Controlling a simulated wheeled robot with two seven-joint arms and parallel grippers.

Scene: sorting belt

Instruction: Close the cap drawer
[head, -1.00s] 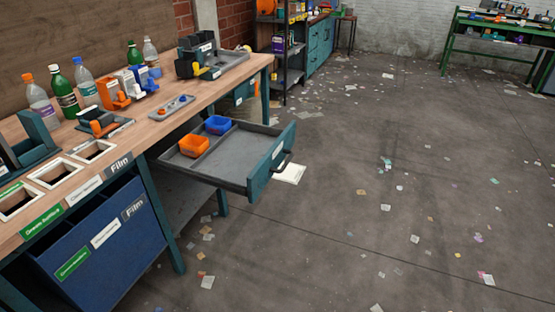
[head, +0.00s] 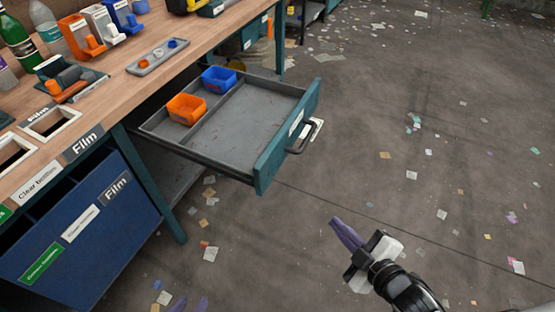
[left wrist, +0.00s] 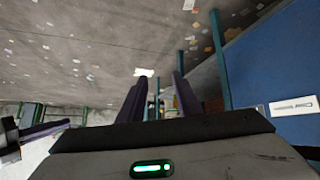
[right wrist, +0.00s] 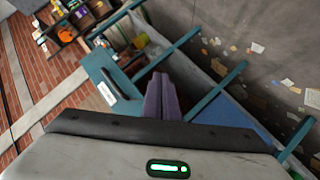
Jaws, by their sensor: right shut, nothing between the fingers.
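The cap drawer (head: 262,112) is pulled out from under the workbench. It is a grey tray with a teal front (head: 290,135), a white label and a dark handle (head: 302,138). An orange bin (head: 186,108) and a blue bin (head: 219,78) stand in its back part. My right gripper (head: 345,232) is shut and empty, apart from the drawer, in front of and below its front panel in the picture. In the right wrist view its purple fingers (right wrist: 162,98) are together, with the teal front (right wrist: 108,80) beyond. My left gripper (left wrist: 157,98) is open and empty; only its fingertips show at the head view's bottom edge (head: 190,304).
The wooden workbench (head: 125,85) holds bottles, cap holders and a small grey tray (head: 158,57). A blue sorting bin (head: 85,235) hangs below it, left of the drawer. The floor in front of the drawer is open, with scattered paper scraps.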

